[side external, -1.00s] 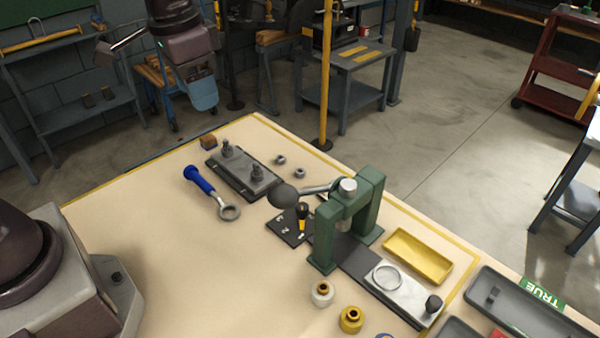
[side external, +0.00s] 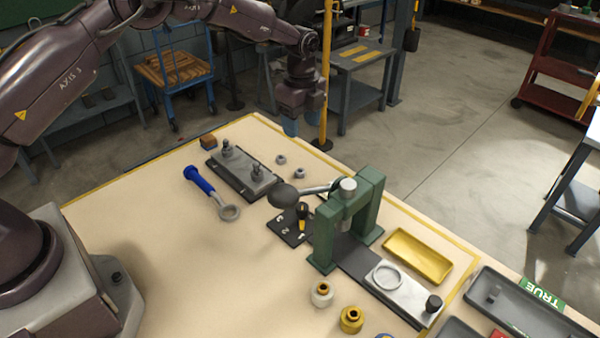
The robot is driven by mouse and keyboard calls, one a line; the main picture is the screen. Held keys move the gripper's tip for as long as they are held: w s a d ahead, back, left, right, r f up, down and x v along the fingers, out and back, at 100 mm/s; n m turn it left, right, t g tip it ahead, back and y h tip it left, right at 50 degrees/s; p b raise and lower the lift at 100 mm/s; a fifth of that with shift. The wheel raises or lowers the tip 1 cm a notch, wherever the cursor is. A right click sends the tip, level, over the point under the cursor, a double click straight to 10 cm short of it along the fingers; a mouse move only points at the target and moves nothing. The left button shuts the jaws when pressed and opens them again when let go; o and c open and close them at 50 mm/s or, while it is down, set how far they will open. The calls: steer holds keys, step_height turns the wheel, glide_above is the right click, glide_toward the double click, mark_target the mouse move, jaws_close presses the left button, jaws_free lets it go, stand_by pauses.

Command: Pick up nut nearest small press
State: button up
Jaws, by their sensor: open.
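Two small grey nuts lie on the beige bench top behind the small press. One nut (side external: 300,173) is nearer the green small press (side external: 345,222); the other nut (side external: 281,160) lies a little farther back and left, beside the grey stud plate. My gripper (side external: 303,131) hangs above the far edge of the bench, up and behind the nuts in the picture. Its blue fingers point down, open and empty, apart from both nuts.
A stud plate (side external: 242,174) and a blue-handled ring wrench (side external: 212,193) lie left of the nuts. The press lever with its dark ball (side external: 284,195) reaches toward them. A yellow tray (side external: 418,256) lies right of the press. Bench at front left is clear.

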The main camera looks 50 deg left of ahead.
mark_target(300, 167)
step_height(300, 167, down, 13)
steer(key=shift+a, duration=0.15)
stand_by(0.4)
steer(key=c, duration=1)
